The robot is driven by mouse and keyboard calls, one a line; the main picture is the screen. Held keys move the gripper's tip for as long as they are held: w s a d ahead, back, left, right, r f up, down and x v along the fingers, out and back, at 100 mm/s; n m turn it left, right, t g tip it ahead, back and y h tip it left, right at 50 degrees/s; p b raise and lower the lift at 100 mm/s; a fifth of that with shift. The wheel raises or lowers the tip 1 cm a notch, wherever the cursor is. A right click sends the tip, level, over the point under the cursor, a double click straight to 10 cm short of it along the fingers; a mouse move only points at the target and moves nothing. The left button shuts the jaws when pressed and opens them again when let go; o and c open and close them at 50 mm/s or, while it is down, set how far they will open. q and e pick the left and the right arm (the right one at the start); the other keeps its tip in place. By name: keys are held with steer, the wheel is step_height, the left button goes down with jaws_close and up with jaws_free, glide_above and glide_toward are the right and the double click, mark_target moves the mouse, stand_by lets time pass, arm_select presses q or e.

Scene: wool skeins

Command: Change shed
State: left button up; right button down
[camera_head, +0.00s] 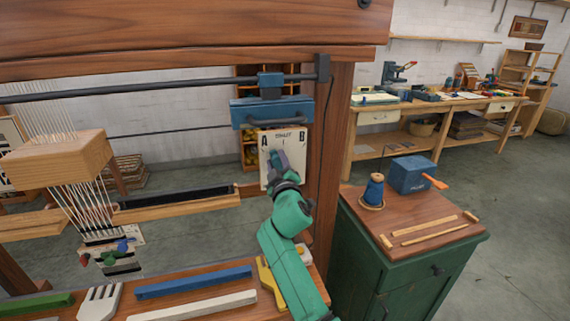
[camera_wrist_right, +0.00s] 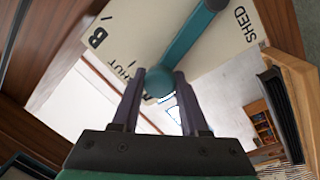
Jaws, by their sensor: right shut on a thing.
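The cream shed panel (camera_head: 267,170), marked A and B, hangs on the loom's right side below a blue housing (camera_head: 270,112). It also shows in the right wrist view (camera_wrist_right: 122,32), with SHED lettering. A teal lever (camera_wrist_right: 192,38) with a rounded end crosses the panel there. My right gripper (camera_head: 280,158) is in front of the panel. In the wrist view its dark fingers (camera_wrist_right: 160,80) are shut around the lever's rounded end. In the head view my gripper hides the lever, so its mark cannot be read there. My left gripper is out of view.
The loom's wooden post (camera_head: 336,140) stands right of the panel. A wooden block (camera_head: 60,158) with white threads hangs at left. Shuttle-like blue (camera_head: 193,282) and white (camera_head: 200,306) bars lie on the front board. A green cabinet (camera_head: 385,265) stands at right, with open floor beyond.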

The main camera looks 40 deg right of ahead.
steer(key=shift+w+a+f+n+b, duration=0.15)
steer(key=shift+a+f+n+b, duration=0.1)
steer(key=shift+a+n, duration=0.3)
steer(key=shift+w+a+f+n+b, duration=0.15)
steer(key=shift+a+f+n, duration=0.15)
steer(key=shift+n, duration=0.35)
steer(key=shift+c, duration=2.2)
jaws_free()
steer(key=shift+r, duration=0.1)
steer(key=shift+s, duration=0.1)
steer(key=b+v, duration=0.2)
steer(key=v, duration=1.2)
steer(key=shift+s, duration=0.25)
